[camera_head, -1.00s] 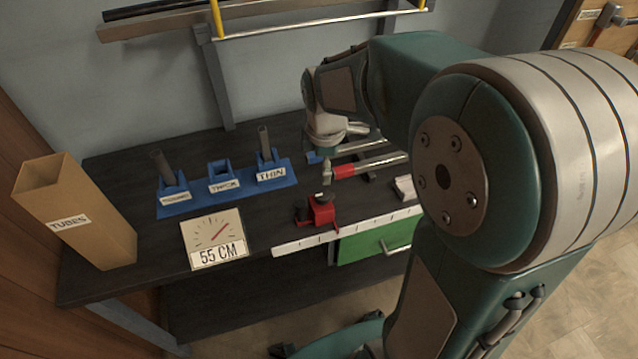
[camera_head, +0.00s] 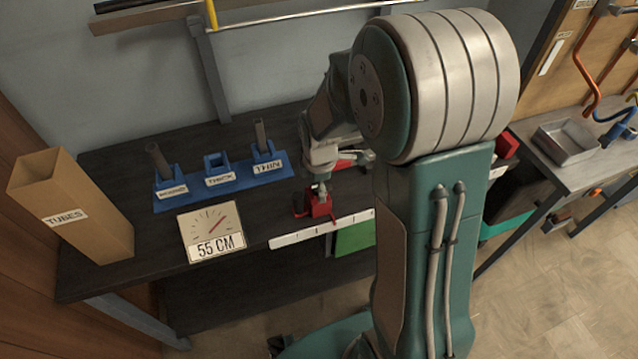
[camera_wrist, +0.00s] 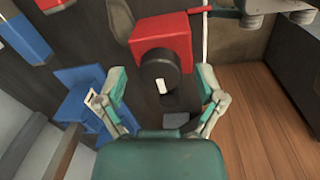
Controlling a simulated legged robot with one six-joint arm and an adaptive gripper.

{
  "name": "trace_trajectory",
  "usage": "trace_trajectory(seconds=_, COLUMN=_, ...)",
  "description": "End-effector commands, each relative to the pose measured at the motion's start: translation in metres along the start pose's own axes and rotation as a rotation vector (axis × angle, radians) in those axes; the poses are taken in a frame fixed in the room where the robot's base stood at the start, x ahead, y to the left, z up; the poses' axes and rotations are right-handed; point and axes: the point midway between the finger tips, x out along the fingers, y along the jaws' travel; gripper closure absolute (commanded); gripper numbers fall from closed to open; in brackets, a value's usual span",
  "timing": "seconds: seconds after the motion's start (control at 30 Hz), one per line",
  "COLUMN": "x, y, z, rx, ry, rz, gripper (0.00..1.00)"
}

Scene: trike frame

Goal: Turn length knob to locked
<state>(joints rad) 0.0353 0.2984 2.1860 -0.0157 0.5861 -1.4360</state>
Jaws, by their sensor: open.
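The length knob (camera_wrist: 154,72) is a round black knob with a pale mark, on the face of a red block (camera_wrist: 165,35) in the wrist view. In the head view the red block (camera_head: 320,206) sits at the bench's front edge by a white ruler strip (camera_head: 345,226); the knob is hidden there. My gripper (camera_wrist: 161,78) is open, with one finger on each side of the knob. I cannot tell whether the fingers touch it. In the head view my gripper (camera_head: 321,184) is just above the red block.
A dial sign reading 55 CM (camera_head: 214,242) stands left of the red block. A blue rack (camera_head: 219,184) with labelled tube holders is behind it. A cardboard TUBES box (camera_head: 75,216) stands at the far left. A second table with a metal tray (camera_head: 568,143) is at the right.

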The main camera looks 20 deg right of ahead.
Motion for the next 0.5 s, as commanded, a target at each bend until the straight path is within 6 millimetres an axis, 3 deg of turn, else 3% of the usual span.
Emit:
trace_trajectory(seconds=0.17, x=-0.0001, y=0.0, z=0.0, rx=0.0, ry=0.0, rz=0.0, gripper=0.13)
trace_trajectory(seconds=0.33, x=-0.0002, y=0.0001, z=0.0, rx=0.0, ry=0.0, rz=0.0, gripper=0.88)
trace_trajectory(seconds=0.37, x=-0.0002, y=0.0001, z=0.0, rx=0.0, ry=0.0, rz=0.0, gripper=0.95)
trace_trajectory(seconds=0.5, x=-0.0001, y=0.0001, z=-0.0001, rx=0.0, ry=0.0, rz=0.0, gripper=0.95)
